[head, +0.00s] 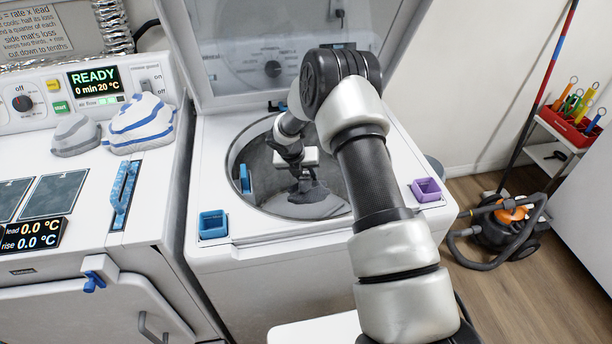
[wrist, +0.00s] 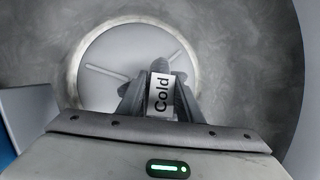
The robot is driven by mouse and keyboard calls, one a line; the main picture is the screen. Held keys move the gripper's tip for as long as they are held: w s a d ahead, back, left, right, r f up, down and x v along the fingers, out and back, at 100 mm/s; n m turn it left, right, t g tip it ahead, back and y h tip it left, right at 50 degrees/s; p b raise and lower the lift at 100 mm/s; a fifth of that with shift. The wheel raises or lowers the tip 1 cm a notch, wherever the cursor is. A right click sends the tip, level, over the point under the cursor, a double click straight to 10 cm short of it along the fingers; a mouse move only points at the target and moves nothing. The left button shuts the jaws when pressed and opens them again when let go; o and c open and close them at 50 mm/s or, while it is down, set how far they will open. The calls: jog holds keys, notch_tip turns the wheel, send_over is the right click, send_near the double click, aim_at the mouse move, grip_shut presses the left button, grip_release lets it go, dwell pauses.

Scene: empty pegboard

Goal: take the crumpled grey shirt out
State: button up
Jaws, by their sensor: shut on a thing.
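My gripper (head: 303,180) reaches down into the open round drum (head: 240,160) of the top-loading washer. A dark grey crumpled piece, which looks like the grey shirt (head: 310,197), hangs at the fingertips in the head view.
A blue cup (head: 213,224) and a purple cup (head: 426,190) sit on the washer's front rim. The lid (head: 270,50) stands open behind. Folded grey cloth (head: 75,136) and striped cloth (head: 140,125) lie on the left machine. A blue piece (head: 245,180) is on the drum wall.

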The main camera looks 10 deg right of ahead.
jog(key=shift+r+p, duration=2.3)
jog(key=shift+r, duration=0.7)
jog(key=shift+r+p, duration=2.25)
jog(key=shift+r, duration=0.7)
notch_tip(320, 180, up, 6)
jog(key=p, duration=0.4)
jog(key=shift+p, duration=0.35)
jog(key=shift+r, duration=0.1)
